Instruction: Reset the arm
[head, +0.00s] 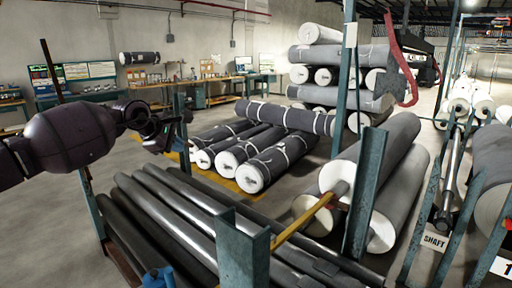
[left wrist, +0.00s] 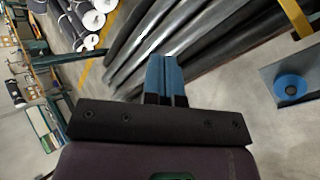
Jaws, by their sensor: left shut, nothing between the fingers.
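My left arm comes in from the left in the head view, and its gripper (head: 165,135) hangs above the floor, left of the grey rolls and above the far end of the dark shafts. In the left wrist view the two blue fingers (left wrist: 166,78) are pressed together with nothing between them. Dark shafts (left wrist: 150,40) lie beyond the fingertips. My right gripper does not show in either view.
Dark shafts (head: 165,215) lie in a rack with blue-green steel posts (head: 243,255) and a yellow bar (head: 300,225). Grey rolls (head: 270,165) lie on the floor behind. Open floor (head: 45,225) lies at left.

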